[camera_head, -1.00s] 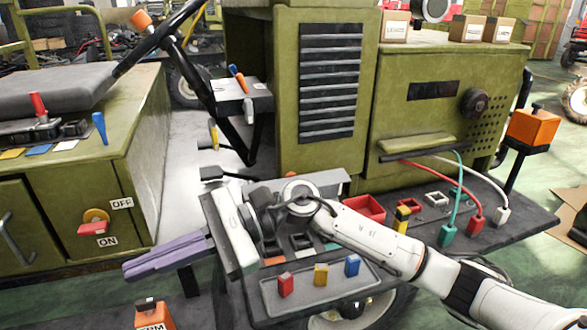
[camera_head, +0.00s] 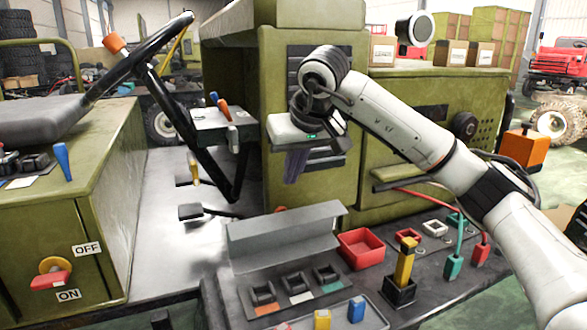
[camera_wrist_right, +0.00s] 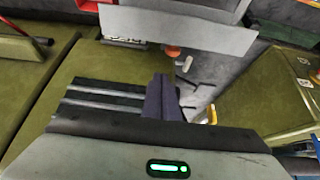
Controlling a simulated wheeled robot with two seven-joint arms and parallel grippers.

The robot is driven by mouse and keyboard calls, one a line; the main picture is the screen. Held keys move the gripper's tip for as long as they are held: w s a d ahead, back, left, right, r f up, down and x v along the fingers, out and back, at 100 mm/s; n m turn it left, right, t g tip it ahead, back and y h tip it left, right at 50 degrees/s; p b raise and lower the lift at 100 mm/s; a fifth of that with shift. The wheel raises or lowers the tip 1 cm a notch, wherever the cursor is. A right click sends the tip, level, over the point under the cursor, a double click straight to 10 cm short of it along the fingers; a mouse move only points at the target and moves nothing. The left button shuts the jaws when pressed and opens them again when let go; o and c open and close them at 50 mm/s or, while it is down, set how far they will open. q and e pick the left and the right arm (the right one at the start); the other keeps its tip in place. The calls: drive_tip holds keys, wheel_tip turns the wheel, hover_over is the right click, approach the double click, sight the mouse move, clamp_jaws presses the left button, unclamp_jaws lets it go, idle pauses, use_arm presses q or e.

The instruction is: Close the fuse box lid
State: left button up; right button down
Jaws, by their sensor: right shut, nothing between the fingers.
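The fuse box (camera_head: 290,311) is a dark base with several slots on the bench. Its grey lid (camera_head: 285,235) stands raised along the back edge, tilted up, with the slots exposed. The lid also shows at the top of the right wrist view (camera_wrist_right: 180,32). My right gripper (camera_head: 294,178) is shut and empty, fingers pointing down. It is well above the lid, in front of the louvred green panel, and touches nothing that I can see. Its purple-grey fingers (camera_wrist_right: 161,97) show in the right wrist view. My left gripper is not in view.
Yellow and blue blocks (camera_head: 356,309) stand at the front edge. A black steering column (camera_head: 178,110) rises at left.

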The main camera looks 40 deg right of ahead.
drive_tip(key=shift+s+a+f, duration=0.1)
drive_tip(key=shift+s+f, duration=0.1)
drive_tip(key=shift+f, duration=0.7)
drive_tip(key=shift+s+a+f, duration=0.1)
drive_tip(key=shift+s+f, duration=0.1)
drive_tip(key=shift+f, duration=0.65)
drive_tip(key=shift+s+f, duration=0.2)
drive_tip(key=shift+f, duration=0.7)
drive_tip(key=shift+a+b, duration=0.1)
drive_tip(key=shift+b, duration=0.2)
